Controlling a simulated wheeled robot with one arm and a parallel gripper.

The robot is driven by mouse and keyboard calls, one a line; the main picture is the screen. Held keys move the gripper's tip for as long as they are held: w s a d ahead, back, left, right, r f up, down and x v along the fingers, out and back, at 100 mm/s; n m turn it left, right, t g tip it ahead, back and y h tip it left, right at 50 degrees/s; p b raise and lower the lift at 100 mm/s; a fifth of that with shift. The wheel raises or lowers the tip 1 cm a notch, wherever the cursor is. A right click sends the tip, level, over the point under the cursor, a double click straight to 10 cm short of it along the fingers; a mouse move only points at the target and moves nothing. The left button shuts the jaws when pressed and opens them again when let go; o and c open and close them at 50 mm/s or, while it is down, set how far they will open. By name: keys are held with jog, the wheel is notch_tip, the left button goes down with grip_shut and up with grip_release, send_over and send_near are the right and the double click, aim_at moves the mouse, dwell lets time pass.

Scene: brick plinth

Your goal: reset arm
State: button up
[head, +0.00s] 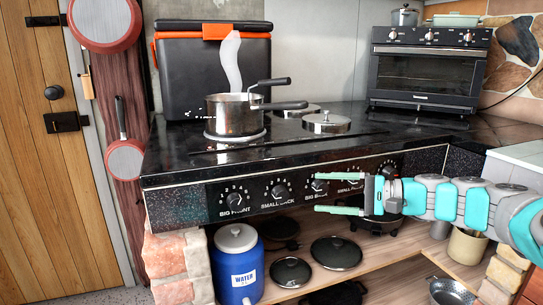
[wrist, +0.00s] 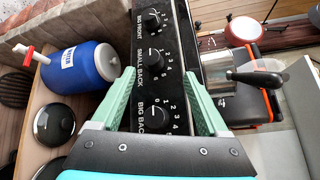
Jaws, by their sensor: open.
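My gripper (head: 318,193) is open and empty in the head view, its two green fingers pointing left in front of the stove's knob panel (head: 259,197). My teal and grey arm reaches in from the right edge. In the wrist view, the fingers of my gripper (wrist: 160,72) are spread apart on either side of the panel, with the "BIG BACK" knob (wrist: 156,114) showing between them. Whether the fingers touch the panel is hard to tell. The fingers partly cover the panel's right half in the head view.
A steel saucepan (head: 234,117) stands on the black stovetop (head: 370,136), with a white plume above it. A steel lid (head: 326,122) lies to its right. A toaster oven (head: 425,75) stands at the back. Below, the shelf (head: 300,235) holds a blue water jug (head: 237,265) and several lids.

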jog(key=s+a+f+n+g+h, duration=0.2)
jog(key=s+a+f, duration=0.15)
jog(key=s, duration=0.35)
jog(key=s+a+f+n+g+h, duration=0.2)
jog(key=s+a+f+h, duration=0.15)
jog(key=s, duration=0.35)
jog(key=s+a+f+n+g+h, duration=0.2)
jog(key=s+a+f, duration=0.1)
jog(key=s+a, duration=0.3)
jog(key=s+d+f+h, duration=0.4)
jog(key=s+d, duration=0.3)
jog(key=s, duration=0.2)
jog(key=s+d+f+n+g+h, duration=0.1)
jog(key=s+d+f+h, duration=0.3)
jog(key=s+d+f, duration=0.2)
jog(key=s+d, duration=0.2)
jog(key=s, duration=0.1)
jog(key=shift+f+n, duration=0.3)
jog(key=shift+f, duration=0.05)
